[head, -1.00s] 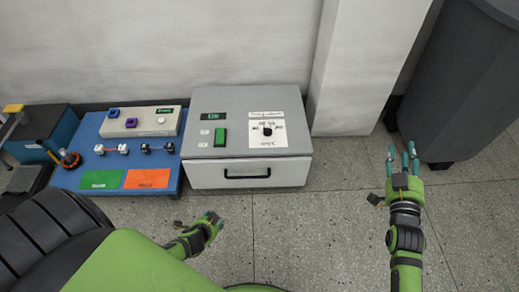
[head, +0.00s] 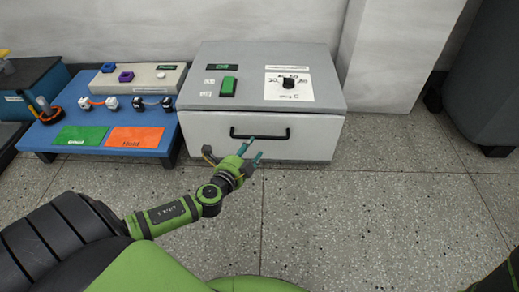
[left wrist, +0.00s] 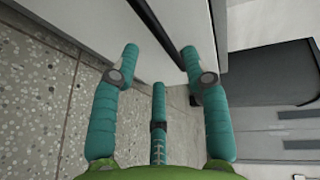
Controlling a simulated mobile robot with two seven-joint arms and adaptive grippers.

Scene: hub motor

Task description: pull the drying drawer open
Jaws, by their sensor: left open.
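The drying drawer (head: 300,152) is the white front of a grey box on the floor, and it looks shut flush. Its black bar handle (head: 278,137) runs across the upper middle of that front. My left gripper (head: 252,152) is open just in front of the handle's left part. In the left wrist view the handle (left wrist: 160,38) is a dark bar passing between the spread teal fingertips (left wrist: 160,62), close to the white drawer face. I cannot tell whether the fingers touch it. My right gripper is out of view.
The box top bears a green switch (head: 228,87) and a black knob (head: 288,82). A blue table (head: 40,137) with green and orange mats stands to the left. A dark bin (head: 490,85) stands at the right. The speckled floor before the drawer is clear.

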